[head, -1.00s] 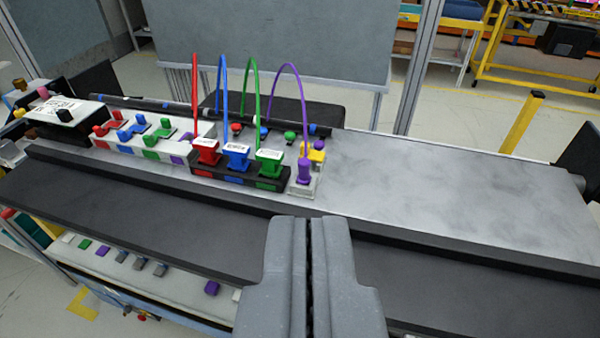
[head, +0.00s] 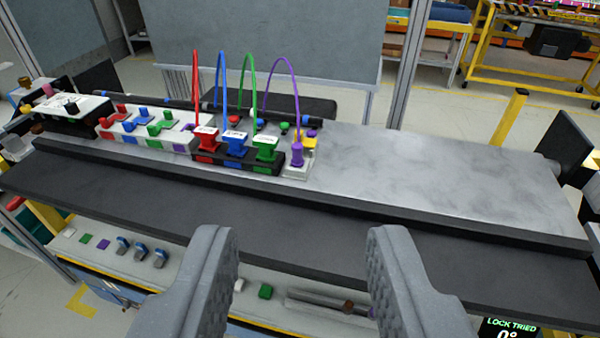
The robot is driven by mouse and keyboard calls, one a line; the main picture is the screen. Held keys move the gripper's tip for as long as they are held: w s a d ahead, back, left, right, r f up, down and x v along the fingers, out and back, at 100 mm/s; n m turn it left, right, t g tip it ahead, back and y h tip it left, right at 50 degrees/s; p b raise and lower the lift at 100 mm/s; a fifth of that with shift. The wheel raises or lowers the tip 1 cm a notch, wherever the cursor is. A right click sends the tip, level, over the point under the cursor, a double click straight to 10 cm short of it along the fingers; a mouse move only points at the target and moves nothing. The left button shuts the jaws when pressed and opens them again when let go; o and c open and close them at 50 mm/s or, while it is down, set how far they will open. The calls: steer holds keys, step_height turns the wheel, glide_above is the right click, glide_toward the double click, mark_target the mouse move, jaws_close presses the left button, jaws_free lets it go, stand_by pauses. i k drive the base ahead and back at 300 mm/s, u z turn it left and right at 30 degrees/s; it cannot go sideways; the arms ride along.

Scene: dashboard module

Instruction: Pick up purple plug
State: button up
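The purple plug (head: 297,155) stands upright at the right end of the row of plugs, on a small light block (head: 297,171). A purple cable (head: 288,75) arches up from behind it. My gripper (head: 300,270) is open and empty, its two fingers wide apart at the bottom of the head view. The gripper is on the near side of the plug and apart from it. The plug's lower end is hidden in the block.
Red (head: 206,138), blue (head: 236,145) and green (head: 265,148) plugs stand just left of the purple one, each with an arching cable. A yellow part (head: 307,141) sits close behind it. The grey surface to the right (head: 430,175) is clear. A dark ledge (head: 250,210) runs along the front.

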mark_target(298, 160)
steer(key=k, duration=1.1)
steer(key=u, duration=0.55)
steer(key=i, duration=2.1)
steer(key=z, duration=0.5)
